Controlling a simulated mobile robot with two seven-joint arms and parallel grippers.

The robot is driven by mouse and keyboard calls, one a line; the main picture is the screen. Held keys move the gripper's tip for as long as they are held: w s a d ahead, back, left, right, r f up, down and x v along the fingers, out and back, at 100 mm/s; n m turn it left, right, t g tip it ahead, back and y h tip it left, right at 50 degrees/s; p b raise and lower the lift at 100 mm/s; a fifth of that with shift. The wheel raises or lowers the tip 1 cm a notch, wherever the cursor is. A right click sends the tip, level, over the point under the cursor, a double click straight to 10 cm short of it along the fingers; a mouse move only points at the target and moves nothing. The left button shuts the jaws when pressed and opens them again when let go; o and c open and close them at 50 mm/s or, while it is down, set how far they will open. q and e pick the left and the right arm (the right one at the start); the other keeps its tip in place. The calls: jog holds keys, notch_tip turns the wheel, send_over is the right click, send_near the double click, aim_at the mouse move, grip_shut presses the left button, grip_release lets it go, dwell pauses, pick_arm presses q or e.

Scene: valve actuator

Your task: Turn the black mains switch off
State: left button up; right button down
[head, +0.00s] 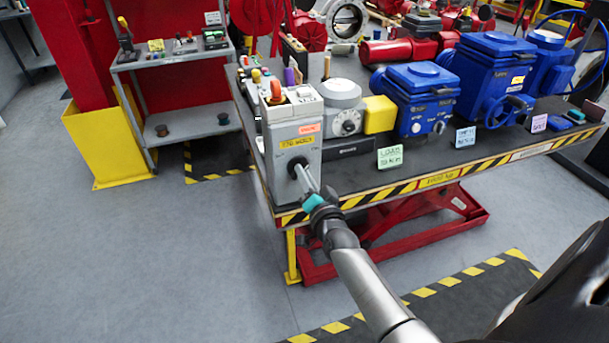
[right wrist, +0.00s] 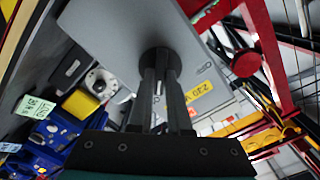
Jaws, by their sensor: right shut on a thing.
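The grey control box (head: 293,142) stands at the near left corner of the lift table, with a yellow label and a small pink label on its front. My right gripper (head: 301,172) reaches the front of the box from below right. In the right wrist view its two dark fingers (right wrist: 160,82) are close together, shut on the black switch. The switch's exact angle is hidden by the fingers. My left gripper is not in view.
The lift table (head: 430,165) has a yellow-black striped edge. Beside the box are a grey dial unit (head: 345,120), a yellow block (head: 380,114) and blue actuators (head: 418,98). An orange-red knob (head: 276,90) tops the box. A grey shelf (head: 180,57) stands behind left.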

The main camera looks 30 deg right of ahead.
jog(key=shift+n, duration=0.3)
jog(key=shift+a+n+p, duration=0.15)
jog(key=shift+n+p, duration=0.9)
jog(key=shift+n, duration=3.15)
jog(key=shift+a+n+p, duration=0.1)
jog(key=shift+n+p, duration=0.9)
jog(key=shift+n, duration=3.2)
jog(key=c, duration=0.9)
grip_release()
jog(key=shift+o, duration=0.2)
jog(key=shift+s, duration=0.1)
